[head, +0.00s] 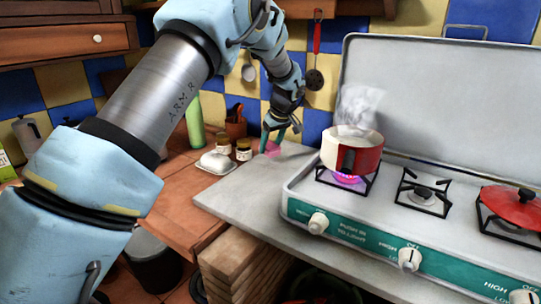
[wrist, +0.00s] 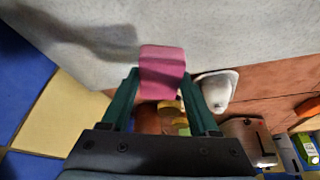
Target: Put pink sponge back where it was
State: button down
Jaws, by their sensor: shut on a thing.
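The pink sponge (wrist: 162,72) is between the two green fingers of my gripper (wrist: 160,88) in the wrist view. My gripper is shut on it. In the head view, my gripper (head: 279,140) is at the back of the grey counter, left of the stove, and the sponge (head: 271,148) shows small at its tips, low over the counter or touching it. I cannot tell whether the sponge touches the surface.
A white butter dish (head: 217,162) and small jars (head: 243,150) stand left of the gripper. A steaming red and white pot (head: 352,150) sits on a lit burner to the right. The front of the grey counter (head: 262,195) is clear.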

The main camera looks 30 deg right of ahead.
aim_at(270, 156)
jog(key=shift+f+p, duration=0.6)
jog(key=shift+f, duration=1.65)
jog(key=shift+f, duration=0.2)
jog(key=shift+c, duration=0.7)
grip_release()
jog(key=shift+r, duration=0.15)
jog(key=shift+r, duration=0.2)
jog(key=b+v, duration=0.3)
jog(key=v, duration=0.8)
jog(key=shift+s+r, duration=0.2)
jog(key=shift+r, duration=0.15)
